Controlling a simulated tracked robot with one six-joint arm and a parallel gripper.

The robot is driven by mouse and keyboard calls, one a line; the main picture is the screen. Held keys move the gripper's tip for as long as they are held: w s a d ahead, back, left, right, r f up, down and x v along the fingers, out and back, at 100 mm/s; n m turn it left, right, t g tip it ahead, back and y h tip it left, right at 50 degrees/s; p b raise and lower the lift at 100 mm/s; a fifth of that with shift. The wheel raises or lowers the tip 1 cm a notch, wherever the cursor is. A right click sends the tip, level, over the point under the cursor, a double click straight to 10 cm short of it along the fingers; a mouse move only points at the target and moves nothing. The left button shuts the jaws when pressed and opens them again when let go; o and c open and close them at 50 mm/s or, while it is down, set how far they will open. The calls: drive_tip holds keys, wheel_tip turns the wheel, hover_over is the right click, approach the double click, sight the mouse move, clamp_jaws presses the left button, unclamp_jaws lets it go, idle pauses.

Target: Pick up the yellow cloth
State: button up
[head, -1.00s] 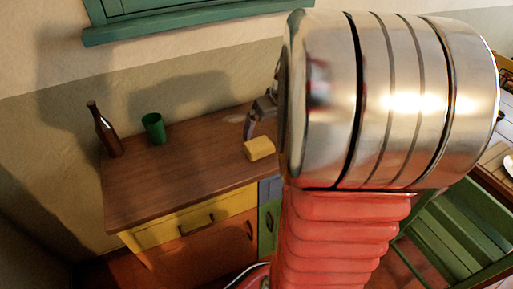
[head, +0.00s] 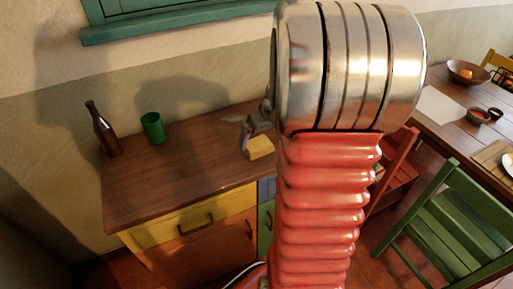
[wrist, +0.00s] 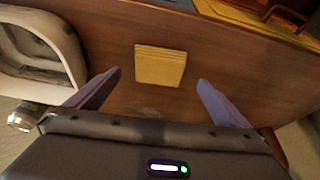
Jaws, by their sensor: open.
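The yellow cloth (head: 260,147) lies folded on the wooden cabinet top, near its right end in the head view. My arm hides its right side there. In the wrist view the whole cloth (wrist: 160,66) shows as a folded square, ahead of my fingertips and between their lines. My gripper (wrist: 158,82) is open and empty, with one finger on each side of the cloth's width and apart from it. In the head view my gripper (head: 246,134) shows only partly, above and beside the cloth's left edge.
A brown bottle (head: 103,130) and a green cup (head: 152,128) stand on the left of the cabinet top (head: 175,175). The wood between cup and cloth is clear. A green chair (head: 455,215) and a dining table (head: 440,120) with bowls are at the right.

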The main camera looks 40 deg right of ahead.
sight(258, 143)
drive_tip(key=shift+x, duration=2.55)
drive_tip(key=shift+w+d, duration=0.1)
drive_tip(key=shift+d, duration=0.1)
drive_tip(key=shift+c, duration=0.5)
drive_tip(key=c, duration=1)
drive_tip(key=shift+r, duration=0.1)
wheel_tip(258, 143, up, 10)
